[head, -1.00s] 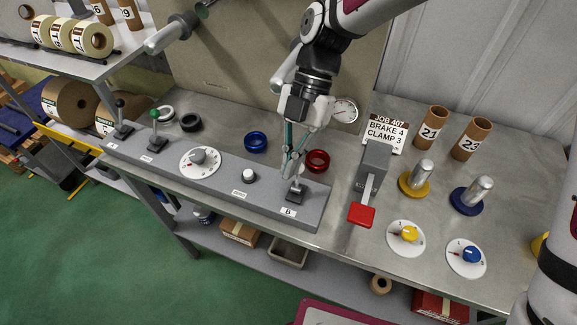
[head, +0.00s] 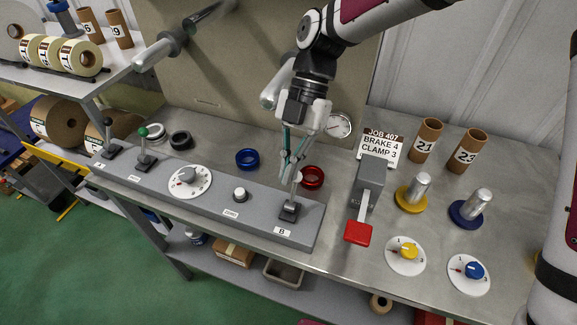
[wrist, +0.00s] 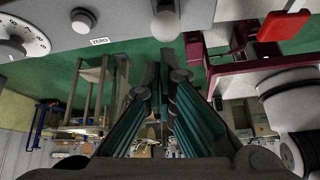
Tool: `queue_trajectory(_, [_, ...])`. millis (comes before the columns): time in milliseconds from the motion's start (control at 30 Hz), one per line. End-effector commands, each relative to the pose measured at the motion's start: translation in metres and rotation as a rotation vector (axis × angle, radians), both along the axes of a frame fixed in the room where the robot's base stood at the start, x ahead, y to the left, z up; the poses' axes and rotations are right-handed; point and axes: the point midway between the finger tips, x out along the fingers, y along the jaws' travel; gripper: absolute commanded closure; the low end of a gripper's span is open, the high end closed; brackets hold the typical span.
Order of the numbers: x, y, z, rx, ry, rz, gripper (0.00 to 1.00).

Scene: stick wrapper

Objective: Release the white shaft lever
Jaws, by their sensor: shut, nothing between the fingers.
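The white-knobbed lever (head: 296,180) rises from a dark base at the right end of the grey control panel (head: 215,200), above a label B. Its shaft looks close to upright. My gripper (head: 287,178) is shut and empty, pointing down just beside the knob. In the head view the fingertips overlap the lever's top, so I cannot tell whether they touch it. In the wrist view the pale knob (wrist: 165,26) is just ahead of the closed fingertips (wrist: 167,62), with nothing between them.
A red-handled lever (head: 358,232) stands right of the panel. A red ring (head: 312,177) and a blue ring (head: 247,159) lie behind it. A dial (head: 189,181), a small white button (head: 239,195) and a green-knobbed lever (head: 143,132) are further left. The sign (head: 381,143) reads brake 4, clamp 3.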

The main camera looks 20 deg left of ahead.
Motion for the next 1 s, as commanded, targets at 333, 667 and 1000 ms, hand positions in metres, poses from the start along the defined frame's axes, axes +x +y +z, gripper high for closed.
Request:
queue_trajectory(333, [0.001, 0.000, 0.015, 0.002, -0.004, -0.001, 1.00])
queue_trajectory(667, [0.001, 0.000, 0.074, 0.002, -0.003, -0.002, 1.00])
queue_trajectory(1000, [0.000, 0.000, 0.100, -0.001, 0.000, -0.001, 1.00])
